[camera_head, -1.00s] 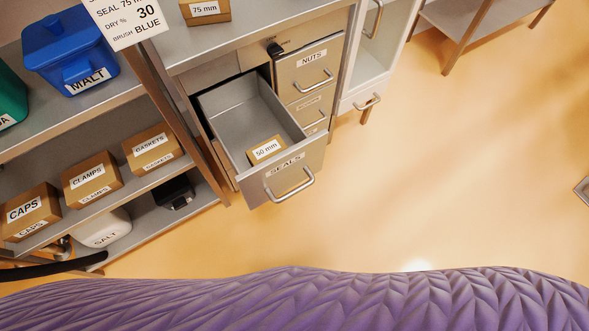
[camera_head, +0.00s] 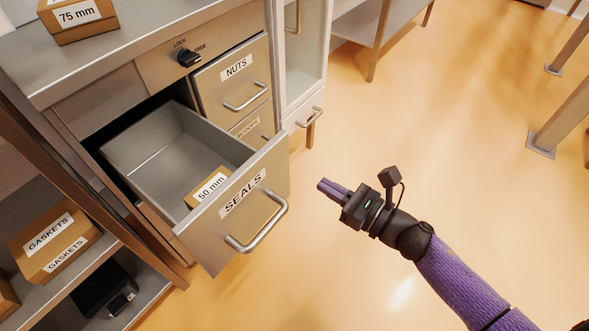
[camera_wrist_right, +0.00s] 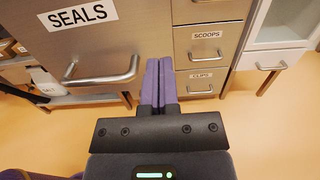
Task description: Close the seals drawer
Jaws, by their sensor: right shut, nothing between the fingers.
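The seals drawer (camera_head: 232,213) stands pulled out of the steel cabinet, with a bar handle (camera_head: 258,228) on its front. A small box labelled 50 mm (camera_head: 208,187) lies inside it near the front. My right gripper (camera_head: 325,186) is shut and empty, just right of the drawer front and apart from the handle in the head view. In the right wrist view, the gripper's purple fingers (camera_wrist_right: 159,78) point toward the cabinet, with the SEALS front (camera_wrist_right: 85,40) and its handle to their left. My left gripper is not in view.
A NUTS drawer (camera_head: 233,76) and a SCOOPS drawer are shut beside the open one. A lock knob (camera_head: 189,58) sits above. A 75 mm box (camera_head: 78,18) stands on the counter. A shelf with a gaskets box (camera_head: 55,244) is at left.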

